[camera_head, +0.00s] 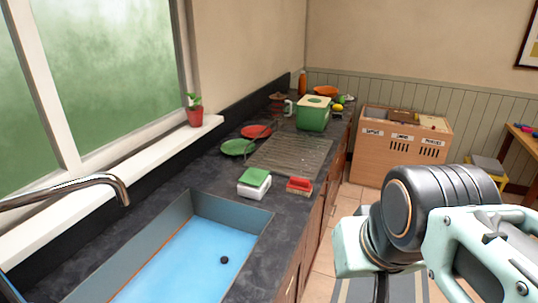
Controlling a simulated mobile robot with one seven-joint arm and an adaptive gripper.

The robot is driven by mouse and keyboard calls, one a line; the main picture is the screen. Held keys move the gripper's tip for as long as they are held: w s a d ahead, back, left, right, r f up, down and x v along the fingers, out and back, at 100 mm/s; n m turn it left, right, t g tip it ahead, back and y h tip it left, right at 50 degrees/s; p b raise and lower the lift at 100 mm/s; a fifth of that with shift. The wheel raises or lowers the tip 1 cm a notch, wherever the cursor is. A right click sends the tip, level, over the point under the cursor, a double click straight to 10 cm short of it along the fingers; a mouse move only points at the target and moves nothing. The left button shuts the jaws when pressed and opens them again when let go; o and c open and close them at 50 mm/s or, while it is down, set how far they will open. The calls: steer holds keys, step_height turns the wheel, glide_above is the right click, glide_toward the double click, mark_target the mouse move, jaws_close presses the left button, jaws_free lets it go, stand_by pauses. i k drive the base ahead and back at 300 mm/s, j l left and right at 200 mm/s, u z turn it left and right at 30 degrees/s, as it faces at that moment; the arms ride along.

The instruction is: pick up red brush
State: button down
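A small red block-shaped item (299,186), which looks like the red brush, lies on the dark counter. It sits between the sink and the wire rack, close to the counter's front edge. Its bristles are too small to make out. My arm fills the lower right of the head view, in front of the counter and well to the right of the red item. My gripper's fingers do not show. A narrow dark part below my wrist runs out of the bottom edge.
A green-topped white block (254,184) stands just left of the red item. The blue-bottomed sink (190,262) and its faucet (100,185) are nearer. Behind are a wire rack (290,155), plates and a green container (313,119). A wooden bin cabinet (398,158) stands beyond.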

mark_target(299, 185)
steer(key=i+l+u, duration=0.2)
steer(key=i+l, duration=0.4)
steer(key=i+l+u, duration=0.15)
steer(key=i+l, duration=0.5)
steer(key=i+l+u, duration=0.2)
steer(key=i+l, duration=0.35)
steer(key=l, duration=0.2)
